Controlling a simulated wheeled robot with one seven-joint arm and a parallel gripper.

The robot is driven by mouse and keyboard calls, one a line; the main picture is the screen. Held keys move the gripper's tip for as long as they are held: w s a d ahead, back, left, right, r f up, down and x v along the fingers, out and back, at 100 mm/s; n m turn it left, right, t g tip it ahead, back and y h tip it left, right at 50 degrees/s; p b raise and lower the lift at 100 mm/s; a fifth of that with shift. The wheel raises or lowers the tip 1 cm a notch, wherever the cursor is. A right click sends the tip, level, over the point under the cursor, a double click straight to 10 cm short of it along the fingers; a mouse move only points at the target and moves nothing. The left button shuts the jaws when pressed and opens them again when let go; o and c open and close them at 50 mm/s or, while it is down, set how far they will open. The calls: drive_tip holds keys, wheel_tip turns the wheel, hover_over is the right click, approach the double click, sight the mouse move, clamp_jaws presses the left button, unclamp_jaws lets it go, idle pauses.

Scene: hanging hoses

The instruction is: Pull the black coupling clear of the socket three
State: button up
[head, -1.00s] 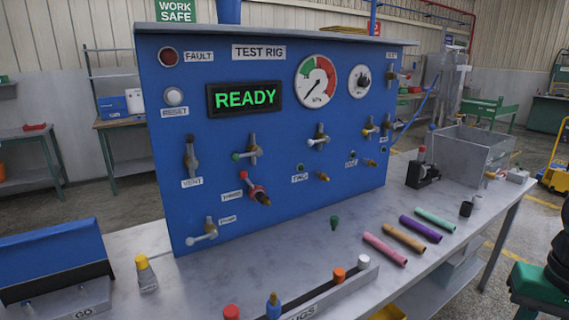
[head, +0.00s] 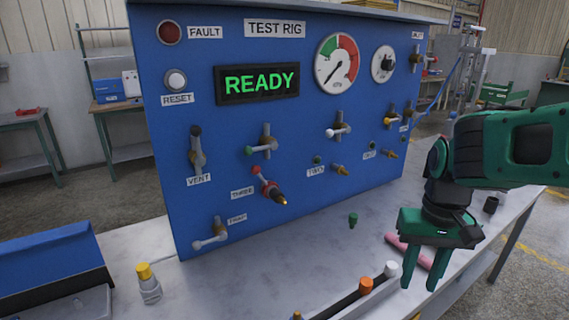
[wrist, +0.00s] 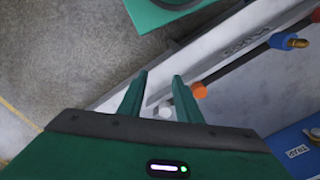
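The black coupling (head: 278,196) sits at socket three, beside the "THREE" label (head: 242,192) on the blue test rig (head: 215,130). My gripper (head: 420,279) is open and empty, pointing down over the bench's front part, well right of the coupling. In the wrist view my gripper (wrist: 158,76) shows two spread fingers with nothing between them. The coupling is not visible there.
A yellow-capped bottle (head: 148,283) stands left. Bench before socket three looks clear.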

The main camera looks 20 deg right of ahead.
drive_tip(key=o, duration=0.4)
drive_tip(key=n+t+y, duration=0.4)
drive_tip(key=n+t, duration=0.1)
drive_tip(key=n, duration=0.3)
approach(280, 192)
drive_tip(key=x, duration=0.9)
drive_tip(key=shift+w+f, duration=0.25)
drive_tip(key=shift+w, duration=0.05)
clamp_jaws()
